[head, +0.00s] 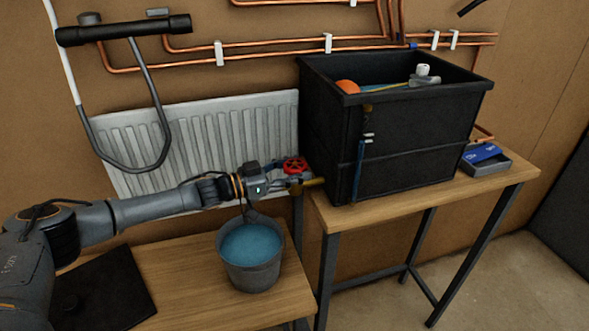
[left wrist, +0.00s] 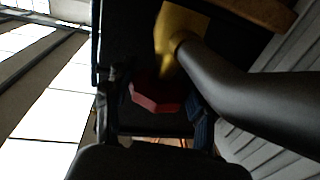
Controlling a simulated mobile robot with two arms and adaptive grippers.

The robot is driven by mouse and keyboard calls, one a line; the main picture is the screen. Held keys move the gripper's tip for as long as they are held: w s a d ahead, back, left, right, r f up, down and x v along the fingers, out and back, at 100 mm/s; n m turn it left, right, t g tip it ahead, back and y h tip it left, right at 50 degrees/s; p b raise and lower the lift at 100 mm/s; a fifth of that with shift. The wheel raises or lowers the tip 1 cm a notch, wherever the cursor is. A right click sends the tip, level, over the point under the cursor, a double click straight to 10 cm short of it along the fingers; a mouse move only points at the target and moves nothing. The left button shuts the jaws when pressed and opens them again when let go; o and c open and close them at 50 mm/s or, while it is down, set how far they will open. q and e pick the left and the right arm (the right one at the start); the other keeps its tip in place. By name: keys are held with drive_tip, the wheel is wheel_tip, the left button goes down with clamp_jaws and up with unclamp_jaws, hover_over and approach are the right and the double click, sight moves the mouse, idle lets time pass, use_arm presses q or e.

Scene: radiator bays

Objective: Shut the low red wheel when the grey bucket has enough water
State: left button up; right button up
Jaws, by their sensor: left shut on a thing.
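The low red wheel (head: 295,165) sits beside the black tank, above and right of the bucket. My left gripper (head: 292,181) reaches it from the left and is shut on it. In the left wrist view a red part of the wheel (left wrist: 155,96) shows between the fingers, with the brass-yellow tap (left wrist: 178,40) behind it. The yellow tap end also shows in the head view (head: 314,183). The grey bucket (head: 252,277) stands upright on the low wooden bench, below the gripper. Blue water (head: 252,244) stands high in it, a little below the rim. My right gripper is not in view.
The black tank (head: 415,135) stands on a higher wooden table (head: 400,205), with an orange ball (head: 347,87) inside. A blue and grey box (head: 487,160) lies to its right. A white radiator (head: 215,135) and copper pipes line the wall. A dark mat (head: 95,290) lies left of the bucket.

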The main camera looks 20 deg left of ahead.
use_arm(q)
drive_tip(key=shift+r, duration=0.15)
drive_tip(key=o, duration=1.2)
drive_tip(key=shift+w, duration=0.1)
drive_tip(key=v, duration=1.2)
